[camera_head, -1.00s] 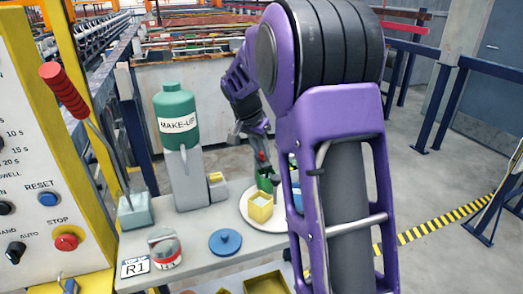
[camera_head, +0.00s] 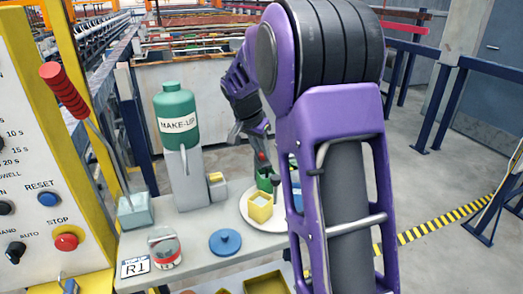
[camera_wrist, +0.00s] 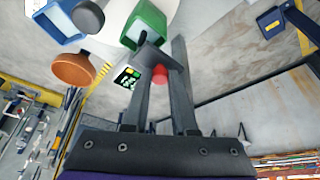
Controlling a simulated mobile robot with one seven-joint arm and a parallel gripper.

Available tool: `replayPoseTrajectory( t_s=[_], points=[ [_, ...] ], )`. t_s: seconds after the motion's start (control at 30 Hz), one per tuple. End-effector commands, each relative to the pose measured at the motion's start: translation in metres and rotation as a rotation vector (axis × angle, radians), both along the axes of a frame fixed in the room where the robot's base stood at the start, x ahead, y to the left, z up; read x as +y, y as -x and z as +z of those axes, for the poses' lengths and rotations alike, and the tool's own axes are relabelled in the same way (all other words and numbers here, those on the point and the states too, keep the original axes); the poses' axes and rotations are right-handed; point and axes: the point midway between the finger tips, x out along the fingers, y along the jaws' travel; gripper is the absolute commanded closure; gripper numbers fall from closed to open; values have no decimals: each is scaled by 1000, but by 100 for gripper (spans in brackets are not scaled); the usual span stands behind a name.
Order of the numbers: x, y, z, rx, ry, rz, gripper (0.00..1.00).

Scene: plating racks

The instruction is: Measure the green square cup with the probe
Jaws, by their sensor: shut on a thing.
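The green square cup (camera_head: 264,176) stands on the white round plate (camera_head: 250,217), behind the yellow square cup (camera_head: 261,207). It also shows at the top of the wrist view (camera_wrist: 146,20), its open mouth tilted in the picture. My gripper (camera_wrist: 160,62) is shut on the probe, a dark piece with a red knob (camera_wrist: 160,75) and a small display with green digits (camera_wrist: 128,77). In the head view the red knob (camera_head: 262,155) is just above the green cup. The probe's tip is at or over the cup; I cannot tell whether it touches inside.
A blue square cup (camera_wrist: 55,20) and an orange-brown round thing (camera_wrist: 74,68) are close by. The green make-up bottle (camera_head: 177,115) on a grey stand, a blue lid (camera_head: 225,242) and a tin (camera_head: 165,250) stand on the bench to the left.

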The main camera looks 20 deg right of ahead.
Motion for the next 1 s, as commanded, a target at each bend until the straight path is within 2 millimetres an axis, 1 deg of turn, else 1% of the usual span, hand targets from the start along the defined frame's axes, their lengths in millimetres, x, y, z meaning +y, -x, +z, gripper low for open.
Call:
replayPoseTrajectory(
  t_s=[0.07, 0.17, 0.27, 0.4, 0.47, 0.77, 0.8, 0.87, 1.0],
  points=[
    [0, 0, 0, 0, 0, 0, 100],
    [0, 0, 7, -1, 0, 0, 100],
    [0, -1, 23, -3, 1, 1, 100],
    [0, -1, 52, -3, 1, 1, 100],
    [0, -1, 59, -2, 0, 1, 100],
    [0, -1, 62, -4, 1, 0, 100],
    [0, -1, 62, -5, 1, 0, 71],
    [0, -1, 62, -5, 1, 0, 61],
    [0, 0, 61, -3, 0, 0, 61]
  ],
)
